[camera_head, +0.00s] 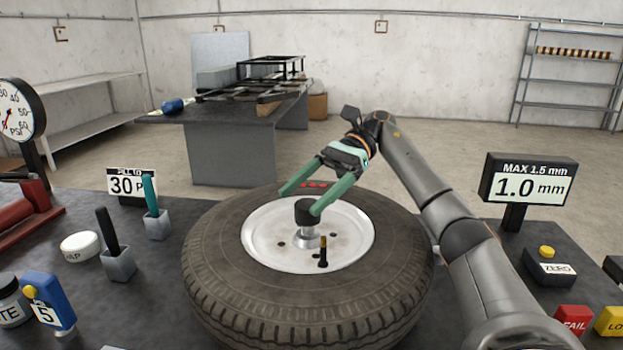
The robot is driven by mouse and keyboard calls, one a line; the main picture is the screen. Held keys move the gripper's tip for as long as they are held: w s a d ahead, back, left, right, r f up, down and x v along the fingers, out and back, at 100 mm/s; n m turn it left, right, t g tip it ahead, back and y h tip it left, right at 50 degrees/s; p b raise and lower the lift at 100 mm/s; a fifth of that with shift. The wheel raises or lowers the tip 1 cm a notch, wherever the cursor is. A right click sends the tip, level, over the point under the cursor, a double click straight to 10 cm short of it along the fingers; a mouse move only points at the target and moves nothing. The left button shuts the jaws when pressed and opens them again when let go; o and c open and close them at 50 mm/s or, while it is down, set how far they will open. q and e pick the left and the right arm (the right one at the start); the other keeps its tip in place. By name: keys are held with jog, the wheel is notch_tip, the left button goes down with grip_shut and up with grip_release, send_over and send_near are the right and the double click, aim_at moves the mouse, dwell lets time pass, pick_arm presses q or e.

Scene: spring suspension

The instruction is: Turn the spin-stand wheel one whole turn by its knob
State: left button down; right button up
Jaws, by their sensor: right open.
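The wheel (215,272) lies flat in the middle, a black tyre around a white rim (265,250). A black cap (304,217) on a silver hub (306,238) stands at the rim's centre. A small upright black post with a gold top (323,255) stands off-centre on the rim's near side; I cannot tell for certain which of these is the knob. My right gripper (298,201), with green fingers, is open above the wheel. My left gripper is out of view.
A display (528,182) reading 1.0 mm stands at right, with a ZERO button box (549,267) and red FAIL block (573,320). At left are a gauge (20,108), a 30 sign (130,185), two holders with upright tools (118,263) and a white cap (80,246).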

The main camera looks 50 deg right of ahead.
jog(key=s+a+r+b, duration=0.2)
jog(key=s+a+r, duration=0.7)
jog(key=s+r, duration=0.1)
jog(key=shift+s+a, duration=0.2)
jog(key=shift+a, duration=0.05)
